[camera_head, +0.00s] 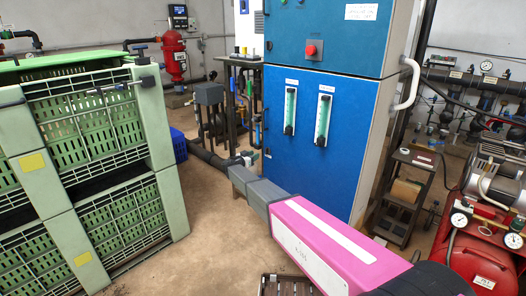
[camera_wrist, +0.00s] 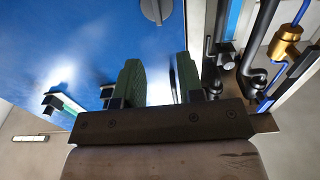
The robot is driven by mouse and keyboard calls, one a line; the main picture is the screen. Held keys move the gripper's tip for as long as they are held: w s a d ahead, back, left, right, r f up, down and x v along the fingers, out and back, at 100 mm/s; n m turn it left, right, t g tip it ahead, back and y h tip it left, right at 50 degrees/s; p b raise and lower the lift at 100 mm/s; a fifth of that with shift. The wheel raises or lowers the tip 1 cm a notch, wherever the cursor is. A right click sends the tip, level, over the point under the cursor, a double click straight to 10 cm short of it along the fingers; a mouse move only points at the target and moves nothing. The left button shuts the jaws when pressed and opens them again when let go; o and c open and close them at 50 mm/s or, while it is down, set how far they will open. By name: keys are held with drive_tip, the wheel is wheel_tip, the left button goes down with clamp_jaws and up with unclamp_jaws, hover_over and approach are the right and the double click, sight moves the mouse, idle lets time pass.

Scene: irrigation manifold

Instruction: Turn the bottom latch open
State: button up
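In the wrist view, a round grey latch (camera_wrist: 157,10) with a bar across it sits on the blue cabinet door (camera_wrist: 90,35), cut by the top picture edge. I take it for the bottom latch, though no other latch shows for comparison. My gripper (camera_wrist: 158,65) has two green-padded fingers apart, with bare blue door visible between them. It is empty and short of the latch in the picture; the distance to the door is unclear. In the head view, my pink and grey arm reaches past the front of the blue cabinet (camera_head: 300,155); no latch is discernible there.
Two green flow gauges (camera_head: 290,110) (camera_head: 323,120) stand out from the door. Dark pipes and a brass fitting (camera_wrist: 286,48) are beside the cabinet. Green crates (camera_head: 105,165) stand left, a red compressor (camera_head: 485,250) right. Brown floor (camera_head: 215,230) between crates and cabinet is clear.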

sight(267, 151)
drive_tip(key=x, duration=0.9)
drive_tip(key=shift+w+d, duration=0.1)
drive_tip(key=shift+d, duration=0.05)
clamp_jaws()
